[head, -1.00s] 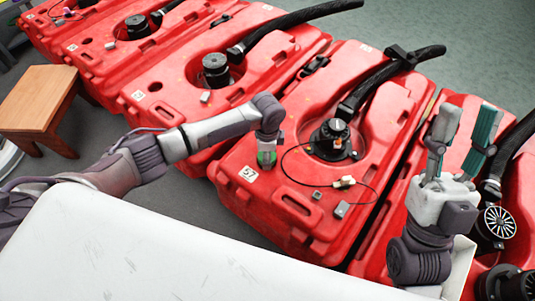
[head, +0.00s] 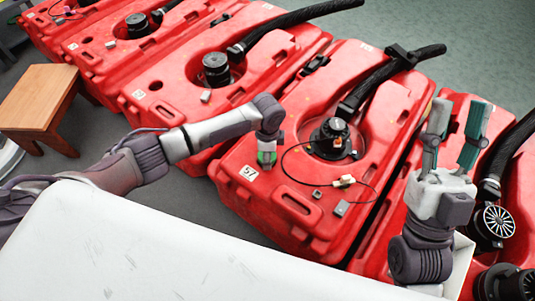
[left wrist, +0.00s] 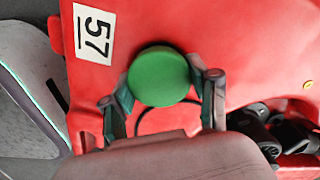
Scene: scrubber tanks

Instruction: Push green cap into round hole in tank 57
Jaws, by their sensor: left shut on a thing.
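Tank 57 (head: 235,195) is a red tank with a white "57" label (head: 249,172), which also shows in the left wrist view (left wrist: 93,33). My left gripper (head: 266,162) points down over the tank's near left corner, beside the label. It is shut on the green cap (left wrist: 160,76), a round disc held between its two fingers at or just above the red surface. I cannot tell whether the cap touches the tank. The round hole does not show; the cap and gripper cover that area. My right gripper (head: 457,112) points up, empty, with its fingers apart.
Tank 57 carries a black pump unit (head: 331,138), a black hose (head: 385,80) and a loose thin cable (head: 343,181). Similar red tanks stand in a row either side. A wooden stool (head: 42,97) stands at the left on grey floor.

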